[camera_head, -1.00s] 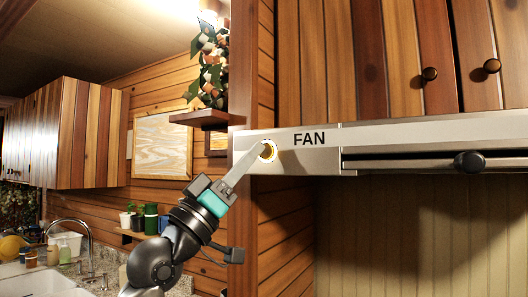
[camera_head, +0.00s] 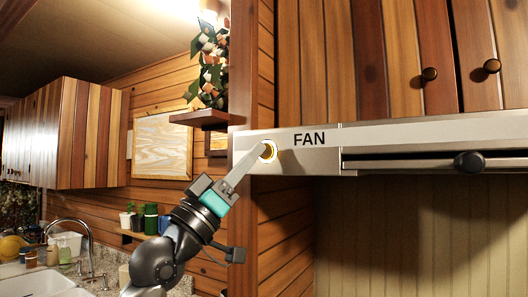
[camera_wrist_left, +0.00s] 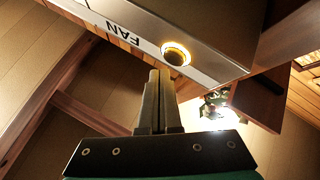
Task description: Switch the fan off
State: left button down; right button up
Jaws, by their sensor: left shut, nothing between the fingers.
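The fan hood (camera_head: 320,160) is a metal panel under wooden cabinets, marked "FAN". Its round button (camera_head: 269,151) has a glowing yellow ring and sits left of the lettering. In the left wrist view the lit button (camera_wrist_left: 175,55) shows a dark centre. My left gripper (camera_head: 262,151) is shut and empty, with its fingertips at the button in the head view. In the left wrist view its closed fingers (camera_wrist_left: 158,75) point toward the button and end just below it; I cannot tell whether they touch. My right gripper is not in view.
A dark knob (camera_head: 469,162) sticks out from the hood's front at right. A small wooden shelf (camera_head: 199,118) with a hanging plant (camera_head: 208,70) is left of the hood. A sink (camera_head: 40,283) and faucet (camera_head: 75,235) are at lower left.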

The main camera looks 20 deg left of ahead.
pick_arm(q)
jog(key=shift+w, duration=0.3)
jog(key=shift+w+d, duration=0.1)
jog(key=shift+w, duration=0.35)
dwell(0.7)
jog(key=shift+s, duration=0.9)
jog(key=s, duration=0.4)
jog(key=s+a+p, duration=0.1)
jog(key=s, duration=0.1)
dwell(0.5)
